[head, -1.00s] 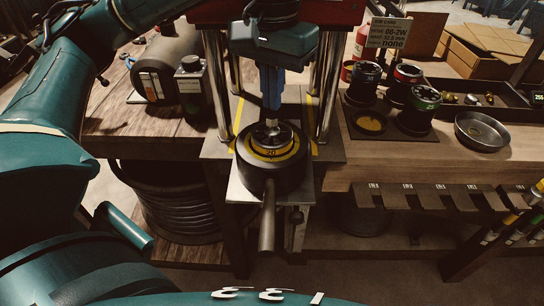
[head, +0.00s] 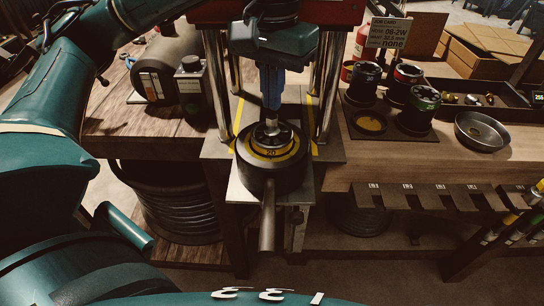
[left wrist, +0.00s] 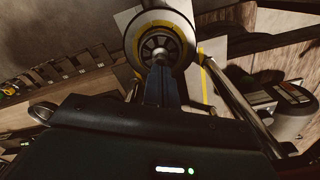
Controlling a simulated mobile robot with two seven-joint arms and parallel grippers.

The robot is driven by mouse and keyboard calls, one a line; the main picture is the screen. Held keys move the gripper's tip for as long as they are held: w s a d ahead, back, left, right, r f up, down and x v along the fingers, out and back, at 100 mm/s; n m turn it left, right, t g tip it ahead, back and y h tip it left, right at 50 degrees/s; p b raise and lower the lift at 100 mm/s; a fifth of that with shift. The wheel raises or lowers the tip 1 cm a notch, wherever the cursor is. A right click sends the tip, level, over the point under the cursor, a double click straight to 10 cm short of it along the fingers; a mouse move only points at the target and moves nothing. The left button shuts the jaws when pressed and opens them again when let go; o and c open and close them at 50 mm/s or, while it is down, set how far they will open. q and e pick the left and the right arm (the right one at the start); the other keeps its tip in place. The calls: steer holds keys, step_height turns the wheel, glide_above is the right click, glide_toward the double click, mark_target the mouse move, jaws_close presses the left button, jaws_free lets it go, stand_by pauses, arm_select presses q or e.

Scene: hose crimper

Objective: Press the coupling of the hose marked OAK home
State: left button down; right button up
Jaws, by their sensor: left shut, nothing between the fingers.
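The crimper head (head: 250,174) is a dark round block with a yellow ring marked 20, on a metal plate between steel posts. A small silver piece (head: 272,128) stands in its centre; I cannot tell whether it is a coupling. My left gripper (head: 272,106), with blue fingers, is shut and empty, pointing down just above the centre. In the left wrist view the fingers (left wrist: 160,68) overlap the near edge of the head's opening (left wrist: 158,46). No OAK marking is readable. My right gripper is out of view.
A job card (head: 389,34) reads 08-2W. Die sets with coloured rings (head: 408,74) and a round metal dish (head: 482,131) stand right of the press. A slotted rack (head: 425,194) hangs along the bench front, with banded hoses (head: 515,222) at right. A dark bar (head: 268,222) juts forward below the head.

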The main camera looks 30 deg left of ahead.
arm_select(q)
steer(key=shift+f+b, duration=1.25)
steer(key=shift+f, duration=0.1)
steer(key=shift+r, duration=0.1)
step_height(320, 180, up, 4)
steer(key=p, duration=0.3)
steer(key=shift+r, duration=0.25)
steer(key=shift+r+p, duration=0.85)
steer(key=shift+p, duration=0.1)
steer(key=shift+f, duration=0.1)
